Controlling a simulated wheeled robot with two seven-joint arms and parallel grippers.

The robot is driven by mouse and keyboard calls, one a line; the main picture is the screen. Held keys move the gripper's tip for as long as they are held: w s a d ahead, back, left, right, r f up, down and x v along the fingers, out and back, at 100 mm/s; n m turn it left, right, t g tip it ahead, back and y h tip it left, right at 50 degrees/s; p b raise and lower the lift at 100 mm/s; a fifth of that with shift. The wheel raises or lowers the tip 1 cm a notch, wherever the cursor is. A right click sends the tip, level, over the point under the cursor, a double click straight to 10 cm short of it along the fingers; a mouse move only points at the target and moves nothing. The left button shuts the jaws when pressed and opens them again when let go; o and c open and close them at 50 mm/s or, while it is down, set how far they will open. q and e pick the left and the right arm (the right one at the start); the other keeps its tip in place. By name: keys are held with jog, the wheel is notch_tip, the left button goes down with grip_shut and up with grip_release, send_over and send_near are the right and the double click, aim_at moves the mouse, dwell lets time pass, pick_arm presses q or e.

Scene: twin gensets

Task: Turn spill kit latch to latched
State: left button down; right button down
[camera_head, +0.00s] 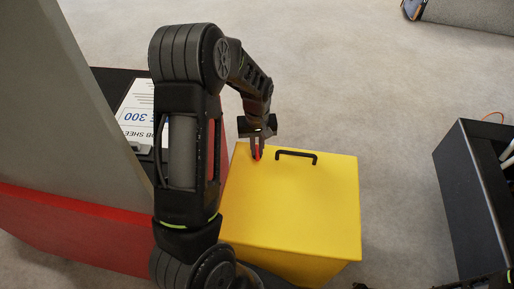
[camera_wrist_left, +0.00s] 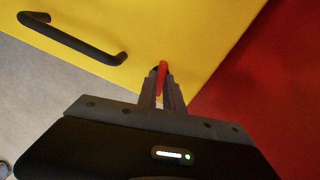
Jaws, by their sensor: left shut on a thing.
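The spill kit is a yellow box (camera_head: 300,205) with a black bar handle (camera_head: 296,155) on its top. The handle also shows at the upper left of the left wrist view (camera_wrist_left: 75,38). The latch is a small red lever (camera_head: 257,152) near the box's far left corner. My left gripper (camera_head: 257,148) reaches down over that corner. In the left wrist view its fingers (camera_wrist_left: 162,85) are shut on the red latch (camera_wrist_left: 162,72), whose tip shows between them. The fingers hide the rest of the latch. My right gripper is not clearly in view.
A red and grey machine (camera_head: 75,225) stands directly left of the box, with a printed sheet (camera_head: 137,112) on a black surface behind my arm. A black open crate (camera_head: 470,190) stands at the right. Grey floor (camera_head: 400,130) between box and crate is clear.

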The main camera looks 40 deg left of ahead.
aim_at(257, 150)
pick_arm(q)
jog(key=shift+m, duration=1.5)
jog(key=c, duration=1.5)
grip_release()
notch_tip(257, 150, up, 8)
jog(key=shift+f, duration=0.1)
